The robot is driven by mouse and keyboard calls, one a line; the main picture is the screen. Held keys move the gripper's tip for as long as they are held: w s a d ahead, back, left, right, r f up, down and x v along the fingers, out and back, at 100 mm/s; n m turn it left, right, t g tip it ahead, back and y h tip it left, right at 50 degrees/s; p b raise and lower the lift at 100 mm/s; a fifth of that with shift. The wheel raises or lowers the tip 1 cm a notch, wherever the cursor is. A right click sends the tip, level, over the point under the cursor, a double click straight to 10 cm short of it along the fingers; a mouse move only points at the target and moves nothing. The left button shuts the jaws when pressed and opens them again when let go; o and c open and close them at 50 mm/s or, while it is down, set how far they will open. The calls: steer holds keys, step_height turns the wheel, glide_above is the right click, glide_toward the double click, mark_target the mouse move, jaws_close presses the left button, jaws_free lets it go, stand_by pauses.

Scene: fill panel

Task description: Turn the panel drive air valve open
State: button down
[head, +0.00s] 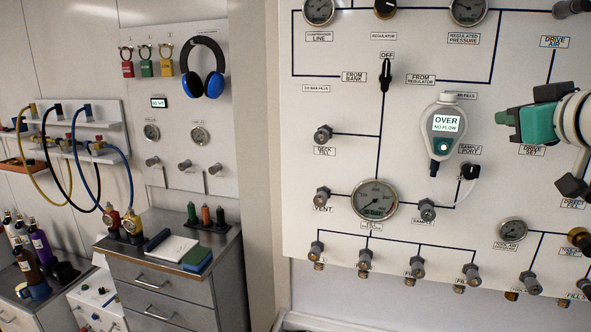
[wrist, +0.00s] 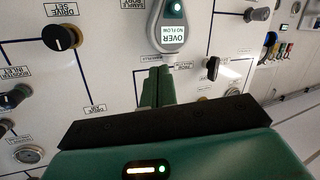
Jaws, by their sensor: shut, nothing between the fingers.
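The "DRIVE AIR" label (head: 556,41) is at the upper right of the white panel in the head view. A dark grey valve handle (head: 572,7) sits just above it, cut off by the picture's edge; its setting cannot be told. The same label shows in the wrist view (wrist: 95,108), above my gripper's dark body, which likely hides the valve. My gripper (head: 503,117) is shut and empty, in front of the panel below and left of that label. Its green fingers also show together in the wrist view (wrist: 158,75). I see no contact with the valve.
A grey handheld analyser reading "OVER NO FLOW" (head: 445,128) hangs left of my gripper. A black pointer knob (head: 385,75) points up to "OFF". A drive set knob (wrist: 60,38) is at the wrist view's left. A drawer cabinet (head: 165,290) stands at the left.

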mark_target(585, 4)
steer(key=s+d+r+n+t+h, duration=0.1)
steer(key=s+d+r+t+h, duration=0.1)
steer(key=d+r, duration=0.45)
steer(key=s+d+r+t+h, duration=0.2)
steer(key=d+r, duration=0.3)
steer(key=r, duration=0.3)
steer(key=w+d, duration=0.2)
steer(key=w, duration=0.4)
steer(key=shift+w+d+r+n, duration=0.3)
steer(key=shift+w, duration=0.05)
steer(key=shift+w, duration=0.1)
steer(key=shift+r, duration=0.25)
steer(key=shift+d+r, duration=0.15)
steer(key=shift+d, duration=0.25)
steer(key=shift+s+d+r+t, duration=0.2)
steer(key=shift+s+d+t, duration=0.05)
steer(key=shift+t, duration=0.05)
steer(key=shift+d+r, duration=0.15)
steer(key=shift+r, duration=0.1)
